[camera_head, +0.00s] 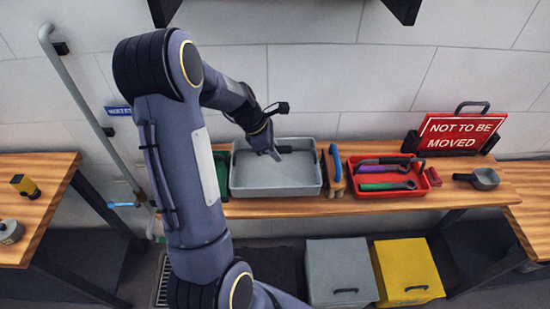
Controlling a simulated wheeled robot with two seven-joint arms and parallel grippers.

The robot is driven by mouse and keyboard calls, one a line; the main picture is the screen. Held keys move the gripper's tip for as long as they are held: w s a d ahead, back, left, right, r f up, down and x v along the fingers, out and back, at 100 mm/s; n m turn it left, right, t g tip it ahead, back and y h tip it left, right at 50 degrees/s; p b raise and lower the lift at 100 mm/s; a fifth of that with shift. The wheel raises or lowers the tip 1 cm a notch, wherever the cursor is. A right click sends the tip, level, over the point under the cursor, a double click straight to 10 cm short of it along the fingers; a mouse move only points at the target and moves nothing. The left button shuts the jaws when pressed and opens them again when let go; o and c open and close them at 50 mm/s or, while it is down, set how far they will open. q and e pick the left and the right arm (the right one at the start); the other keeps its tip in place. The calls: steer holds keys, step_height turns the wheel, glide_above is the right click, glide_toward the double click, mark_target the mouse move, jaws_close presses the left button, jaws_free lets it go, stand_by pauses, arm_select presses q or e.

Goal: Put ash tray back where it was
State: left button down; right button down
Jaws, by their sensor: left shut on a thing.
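The ash tray (262,188) is a grey, shallow, open box on the middle wooden bench, near the back wall. It looks level and empty; I cannot tell whether it rests fully on the bench. My left gripper (277,154) reaches down over its back part and is shut, seemingly on the tray; the exact grip point is too small to make out. A small dark bar (285,149) shows beside the fingertips. My right gripper is not in view.
A green item (221,174) stands left of the tray. A wooden-backed brush (336,180) and a red tray (356,191) of tools stand right. Further right are a grey scoop (485,179) and a red "NOT TO BE MOVED" sign (459,133). Grey (340,268) and yellow (405,268) boxes stand below.

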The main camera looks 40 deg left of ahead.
mark_target(275, 172)
arm_select(q)
step_height(275, 172, down, 4)
steer(key=shift+r, duration=0.25)
steer(key=c, duration=1.3)
jaws_free()
steer(key=shift+f, duration=0.1)
